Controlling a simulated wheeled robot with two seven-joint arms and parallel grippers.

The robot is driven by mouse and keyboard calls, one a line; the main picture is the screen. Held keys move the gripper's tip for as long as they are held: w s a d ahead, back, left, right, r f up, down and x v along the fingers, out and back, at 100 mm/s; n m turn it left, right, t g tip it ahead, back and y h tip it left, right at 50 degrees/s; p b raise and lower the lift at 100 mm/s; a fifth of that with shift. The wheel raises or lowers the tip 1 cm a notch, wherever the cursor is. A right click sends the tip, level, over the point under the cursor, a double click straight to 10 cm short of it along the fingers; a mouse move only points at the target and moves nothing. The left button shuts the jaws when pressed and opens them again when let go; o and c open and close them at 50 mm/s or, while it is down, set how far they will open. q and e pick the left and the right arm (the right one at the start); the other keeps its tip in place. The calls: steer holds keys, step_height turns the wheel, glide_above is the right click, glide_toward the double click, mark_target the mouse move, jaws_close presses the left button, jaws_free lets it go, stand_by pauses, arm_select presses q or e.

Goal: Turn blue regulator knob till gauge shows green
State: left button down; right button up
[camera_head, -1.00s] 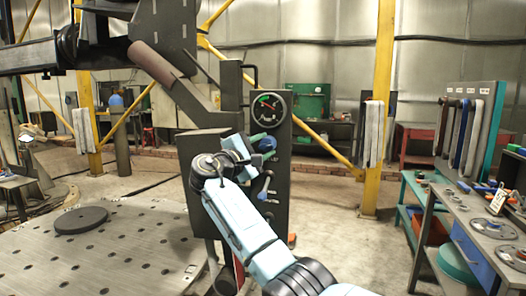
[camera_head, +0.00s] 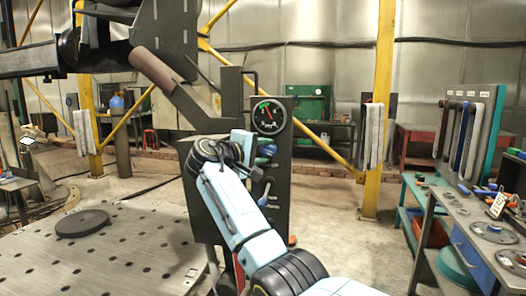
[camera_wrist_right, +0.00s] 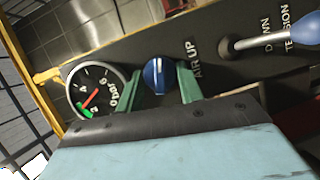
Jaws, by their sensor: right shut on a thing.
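The blue regulator knob (camera_head: 268,150) is on the dark upright panel, below the round gauge (camera_head: 268,115). My right gripper (camera_head: 257,156) is at the knob. In the right wrist view the green fingers of the gripper (camera_wrist_right: 170,86) sit on either side of the blue knob (camera_wrist_right: 157,73) and are shut on it. In that view the gauge (camera_wrist_right: 97,88) has a red needle pointing down-left, at or close to the short green band near the 2; the exact overlap is hard to tell. My left gripper is not in view.
A lever with a blue-grey ball end (camera_wrist_right: 304,28) is beside the knob, near the DOWN and TENSION labels. A perforated metal table (camera_head: 130,245) is at left, with a dark disc (camera_head: 82,223) on it. A workbench (camera_head: 455,225) is at right.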

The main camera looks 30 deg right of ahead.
stand_by(0.4)
steer(key=o, duration=1)
